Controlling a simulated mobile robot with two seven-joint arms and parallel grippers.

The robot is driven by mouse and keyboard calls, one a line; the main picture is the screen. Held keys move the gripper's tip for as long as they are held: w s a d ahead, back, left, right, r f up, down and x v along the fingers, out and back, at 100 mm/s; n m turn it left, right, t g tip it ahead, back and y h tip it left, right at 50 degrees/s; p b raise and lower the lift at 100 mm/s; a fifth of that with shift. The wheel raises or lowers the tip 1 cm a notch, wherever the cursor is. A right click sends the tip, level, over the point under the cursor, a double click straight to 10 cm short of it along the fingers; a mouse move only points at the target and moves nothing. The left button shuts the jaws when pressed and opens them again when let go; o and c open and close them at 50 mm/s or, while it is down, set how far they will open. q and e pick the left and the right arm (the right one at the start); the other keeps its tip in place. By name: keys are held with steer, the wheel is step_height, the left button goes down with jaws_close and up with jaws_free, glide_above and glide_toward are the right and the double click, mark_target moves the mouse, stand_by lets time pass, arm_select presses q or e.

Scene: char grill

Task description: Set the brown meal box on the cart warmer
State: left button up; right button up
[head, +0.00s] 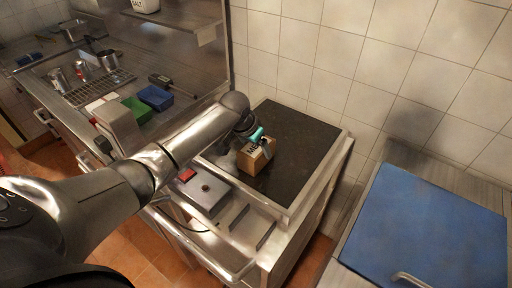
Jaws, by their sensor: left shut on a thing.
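The brown meal box (250,161) is a small cardboard-coloured box with dark marks on its side. It is at or just over the front left part of the cart warmer's dark top (290,140); I cannot tell whether it touches the surface. My left gripper (258,140), with a teal part showing, reaches it from the upper left and is shut on the box. The fingertips are partly hidden by the arm and the box. My right gripper is not in view.
A blue-lidded unit (425,235) stands at the right. A steel counter at the left carries a green bin (138,109), a blue bin (156,97) and a wire rack (98,88). A tiled wall runs behind the cart. The right part of the dark top is clear.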

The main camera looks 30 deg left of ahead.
arm_select(q)
steer(key=o, duration=1.5)
steer(key=p+v, duration=0.2)
steer(key=v, duration=1)
